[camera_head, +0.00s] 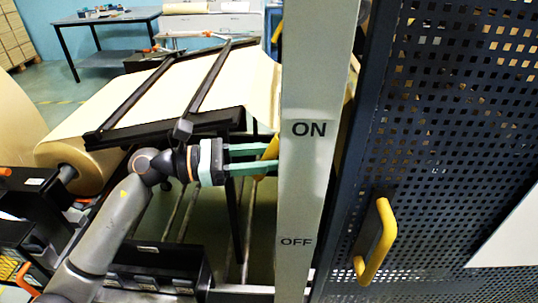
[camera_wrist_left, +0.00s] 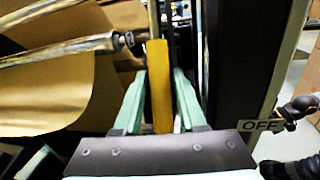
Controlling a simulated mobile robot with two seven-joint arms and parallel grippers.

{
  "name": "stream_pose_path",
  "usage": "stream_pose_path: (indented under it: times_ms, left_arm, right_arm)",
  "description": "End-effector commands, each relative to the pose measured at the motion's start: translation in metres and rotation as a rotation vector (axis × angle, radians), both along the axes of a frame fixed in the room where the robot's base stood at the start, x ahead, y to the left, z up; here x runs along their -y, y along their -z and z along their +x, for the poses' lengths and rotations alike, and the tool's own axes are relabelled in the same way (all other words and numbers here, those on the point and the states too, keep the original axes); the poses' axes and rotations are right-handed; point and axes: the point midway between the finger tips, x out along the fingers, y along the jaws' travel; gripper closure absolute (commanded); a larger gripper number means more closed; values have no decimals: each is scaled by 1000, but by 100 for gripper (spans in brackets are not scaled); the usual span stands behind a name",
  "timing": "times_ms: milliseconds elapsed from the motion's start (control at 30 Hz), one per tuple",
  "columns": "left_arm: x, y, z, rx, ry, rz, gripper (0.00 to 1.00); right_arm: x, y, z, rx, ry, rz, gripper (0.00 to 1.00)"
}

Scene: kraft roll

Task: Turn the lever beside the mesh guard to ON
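A pale post (camera_head: 305,90) beside the dark mesh guard (camera_head: 455,110) has an ON label (camera_head: 309,129) and a lower OFF label (camera_head: 296,241). The yellow lever grip (camera_head: 270,149) shows just left of the post, near ON height; the post hides part of it. My left gripper (camera_head: 266,159) reaches in from the left with its green fingers apart around the grip. In the left wrist view the yellow grip (camera_wrist_left: 159,85) lies between both fingers, with a thin gap at least on the right. The OFF label (camera_wrist_left: 260,126) is at right. My right gripper is out of view.
A yellow handle (camera_head: 377,240) sticks out from the mesh guard, right of the post. A large kraft roll (camera_head: 80,165) and its sheet (camera_head: 160,95) on a dark frame lie to the left. A workbench (camera_head: 105,18) stands at the back left, with open floor in front.

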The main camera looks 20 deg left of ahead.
Motion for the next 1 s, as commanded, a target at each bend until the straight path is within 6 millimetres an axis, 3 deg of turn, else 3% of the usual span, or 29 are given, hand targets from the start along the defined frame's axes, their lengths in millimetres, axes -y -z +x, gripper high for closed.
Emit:
stream_pose_path:
  times_ms: [67,333,1000]
  left_arm:
    - [0,0,0,0,0,0,70]
    - [0,0,0,0,0,0,100]
    - [0,0,0,0,0,1,100]
  right_arm:
    - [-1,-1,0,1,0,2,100]
    - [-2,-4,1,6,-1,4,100]
    - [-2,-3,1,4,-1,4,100]
